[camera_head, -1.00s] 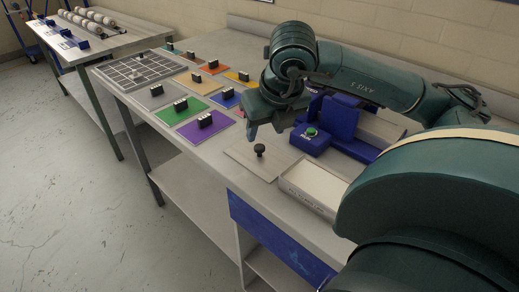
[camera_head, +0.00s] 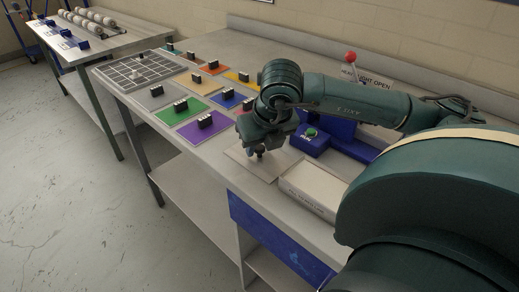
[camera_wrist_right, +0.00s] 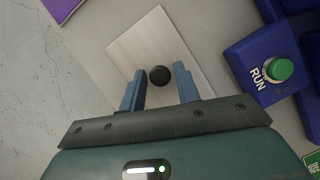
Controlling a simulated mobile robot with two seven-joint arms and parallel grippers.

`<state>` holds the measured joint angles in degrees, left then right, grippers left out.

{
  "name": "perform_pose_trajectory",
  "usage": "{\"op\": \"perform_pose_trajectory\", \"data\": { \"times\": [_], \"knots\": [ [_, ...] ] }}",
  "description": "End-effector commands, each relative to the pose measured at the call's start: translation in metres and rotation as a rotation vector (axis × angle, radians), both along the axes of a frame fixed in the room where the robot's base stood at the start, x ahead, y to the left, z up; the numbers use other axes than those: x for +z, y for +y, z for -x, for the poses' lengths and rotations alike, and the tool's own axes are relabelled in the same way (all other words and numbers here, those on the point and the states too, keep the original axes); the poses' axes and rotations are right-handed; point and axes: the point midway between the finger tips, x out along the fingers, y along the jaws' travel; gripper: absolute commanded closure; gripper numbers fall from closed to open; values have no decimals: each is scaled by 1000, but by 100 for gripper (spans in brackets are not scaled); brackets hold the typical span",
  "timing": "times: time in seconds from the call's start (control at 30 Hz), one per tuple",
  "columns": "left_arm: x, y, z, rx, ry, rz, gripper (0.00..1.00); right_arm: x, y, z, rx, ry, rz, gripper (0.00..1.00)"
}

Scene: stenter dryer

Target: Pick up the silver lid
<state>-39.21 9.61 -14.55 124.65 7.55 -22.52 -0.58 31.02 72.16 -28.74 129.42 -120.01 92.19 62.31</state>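The silver lid (camera_head: 270,172) is a flat, pale square plate with a dark round knob, lying on the bench. It also shows in the right wrist view (camera_wrist_right: 147,38). My right gripper (camera_head: 257,153) is low over the lid, at the knob. In the right wrist view its two blue fingers (camera_wrist_right: 157,75) are apart, and the dark knob (camera_wrist_right: 160,75) shows in the gap between their tips, with space on both sides. Whether the fingertips are level with the knob I cannot tell. My left gripper is not in view.
A shallow pale box (camera_head: 312,190) stands right beside the lid. A blue box with a green RUN button (camera_head: 311,133) is behind it. Coloured plates with black handles, such as the purple one (camera_head: 203,126), lie to the left. A red-knobbed lever (camera_head: 350,57) stands at the back.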

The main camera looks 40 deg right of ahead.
Motion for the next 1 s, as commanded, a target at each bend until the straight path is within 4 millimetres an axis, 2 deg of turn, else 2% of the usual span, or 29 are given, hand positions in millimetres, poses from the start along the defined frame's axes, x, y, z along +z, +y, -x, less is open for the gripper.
{"op": "perform_pose_trajectory", "data": {
  "times": [0.07,0.37,0.67,0.77,1.0],
  "knots": [
    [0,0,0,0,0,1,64,0,0,0,0,0,0,74],
    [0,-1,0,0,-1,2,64,0,0,0,0,0,0,99],
    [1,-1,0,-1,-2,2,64,4,0,0,-1,-2,-1,100],
    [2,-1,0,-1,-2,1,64,17,0,-1,-1,-7,-1,100],
    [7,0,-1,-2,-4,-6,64,67,0,-1,0,-9,-2,100]
  ]
}}
